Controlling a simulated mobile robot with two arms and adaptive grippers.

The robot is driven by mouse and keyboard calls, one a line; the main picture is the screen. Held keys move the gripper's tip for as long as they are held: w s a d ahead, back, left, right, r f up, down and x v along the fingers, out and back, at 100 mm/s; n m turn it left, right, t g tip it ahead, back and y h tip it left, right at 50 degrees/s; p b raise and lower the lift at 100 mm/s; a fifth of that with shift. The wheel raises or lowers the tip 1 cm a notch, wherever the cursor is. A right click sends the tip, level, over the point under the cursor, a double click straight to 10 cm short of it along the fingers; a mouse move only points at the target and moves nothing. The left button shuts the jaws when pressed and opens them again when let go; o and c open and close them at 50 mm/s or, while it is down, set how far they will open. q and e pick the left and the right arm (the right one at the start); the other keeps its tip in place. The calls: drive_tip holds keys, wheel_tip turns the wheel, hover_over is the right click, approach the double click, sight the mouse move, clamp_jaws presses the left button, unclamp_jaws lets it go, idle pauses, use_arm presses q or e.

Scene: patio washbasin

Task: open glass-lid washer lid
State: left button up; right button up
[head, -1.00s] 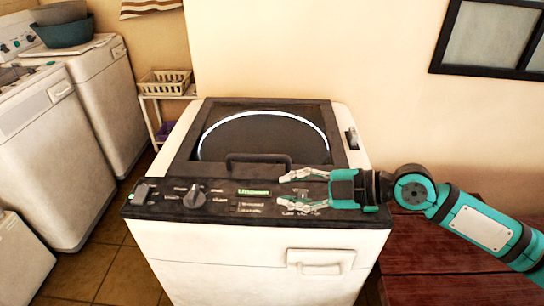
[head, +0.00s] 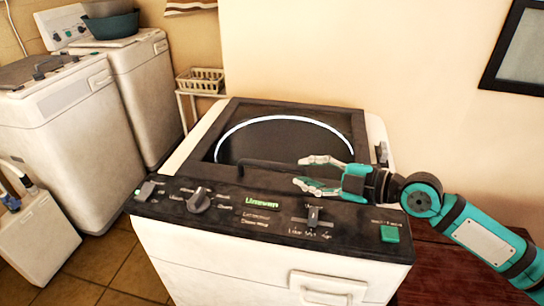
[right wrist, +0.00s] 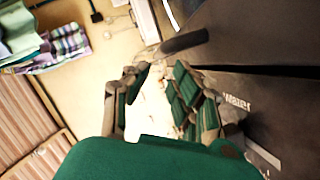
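The glass-lid washer (head: 270,262) is a white top-loader with a black control panel. Its dark lid (head: 232,112), with a pale ring on the glass, lies shut. A black bar handle (head: 262,164) runs along the lid's front edge; its right end is hidden behind my gripper. My right gripper (head: 299,172) is open, fingers pointing left, at the right end of the handle. In the right wrist view, the handle (right wrist: 184,42) shows just past the fingertips of the gripper (right wrist: 160,72); I cannot tell if they touch. My left gripper is out of view.
The front panel has a knob (head: 199,201) and a green button (head: 390,234). Two white machines (head: 70,140) stand at left, with a basin (head: 112,25) on the rear one. A basket (head: 201,80) sits on a rack behind. A dark red wooden surface (head: 440,270) lies at right.

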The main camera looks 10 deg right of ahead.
sight(279, 167)
drive_tip(key=p+x, duration=0.1)
drive_tip(key=x, duration=0.4)
drive_tip(key=shift+w+a+r+p, duration=0.1)
drive_tip(key=shift+w+a+p, duration=0.15)
drive_tip(key=shift+p, duration=0.15)
drive_tip(key=p+x, duration=0.1)
drive_tip(key=x, duration=0.2)
drive_tip(key=shift+a, duration=0.15)
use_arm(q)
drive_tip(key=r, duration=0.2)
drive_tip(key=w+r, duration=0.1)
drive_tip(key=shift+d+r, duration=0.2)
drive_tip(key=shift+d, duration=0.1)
use_arm(e)
drive_tip(key=shift+w+a+f, duration=0.2)
drive_tip(key=shift+f, duration=0.15)
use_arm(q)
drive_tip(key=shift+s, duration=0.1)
use_arm(e)
drive_tip(key=shift+c, duration=0.3)
clamp_jaws()
